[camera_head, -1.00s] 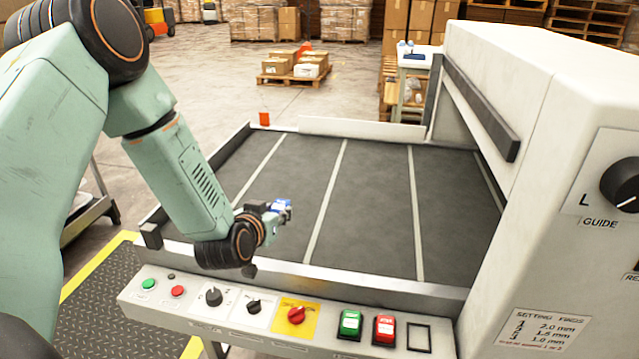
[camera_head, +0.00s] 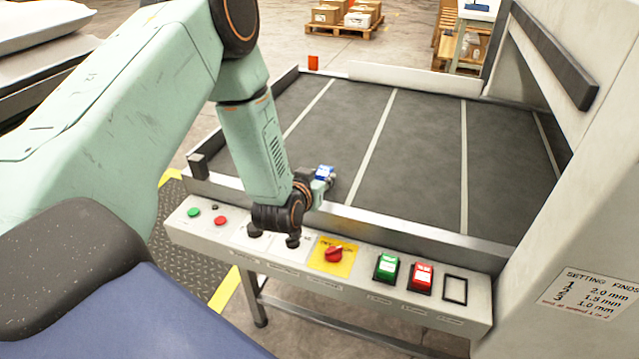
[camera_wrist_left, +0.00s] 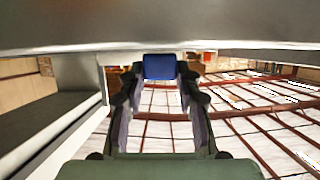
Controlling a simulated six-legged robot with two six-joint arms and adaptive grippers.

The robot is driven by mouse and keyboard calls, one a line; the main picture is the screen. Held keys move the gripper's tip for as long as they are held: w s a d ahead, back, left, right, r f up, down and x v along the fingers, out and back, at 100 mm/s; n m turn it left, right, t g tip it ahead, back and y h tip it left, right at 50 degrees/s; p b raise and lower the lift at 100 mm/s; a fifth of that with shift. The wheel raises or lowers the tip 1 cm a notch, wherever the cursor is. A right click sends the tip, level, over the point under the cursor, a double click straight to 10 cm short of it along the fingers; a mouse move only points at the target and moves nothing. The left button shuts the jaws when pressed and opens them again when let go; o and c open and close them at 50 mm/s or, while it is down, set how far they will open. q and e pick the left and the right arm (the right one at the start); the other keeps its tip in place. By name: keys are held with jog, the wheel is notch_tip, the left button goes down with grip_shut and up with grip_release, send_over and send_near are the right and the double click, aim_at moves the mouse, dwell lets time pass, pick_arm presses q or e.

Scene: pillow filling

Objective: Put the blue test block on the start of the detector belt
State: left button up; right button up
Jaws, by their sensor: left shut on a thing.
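The blue test block (camera_head: 324,172) is small, with a white label on top in the head view. My left gripper (camera_head: 321,183) is shut on it, low over the near left part of the dark detector belt (camera_head: 425,150). In the left wrist view the blue block (camera_wrist_left: 159,67) sits between the two fingers of my left gripper (camera_wrist_left: 159,80), close to a grey surface along the top. I cannot tell whether the block touches the belt. My right gripper is not in view.
A control panel (camera_head: 300,262) with buttons and knobs runs along the belt's near side, under my left wrist. The white detector housing (camera_head: 575,170) stands at the right. A low metal rail edges the belt. The belt surface around the block is clear.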

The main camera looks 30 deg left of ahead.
pick_arm(q)
jog(key=shift+w+a+f, duration=0.1)
jog(key=shift+f, duration=0.6)
jog(key=shift+w, duration=0.1)
jog(key=shift+f, duration=0.1)
jog(key=o, duration=1.2)
jog(key=shift+f, duration=0.1)
jog(key=shift+c, duration=0.2)
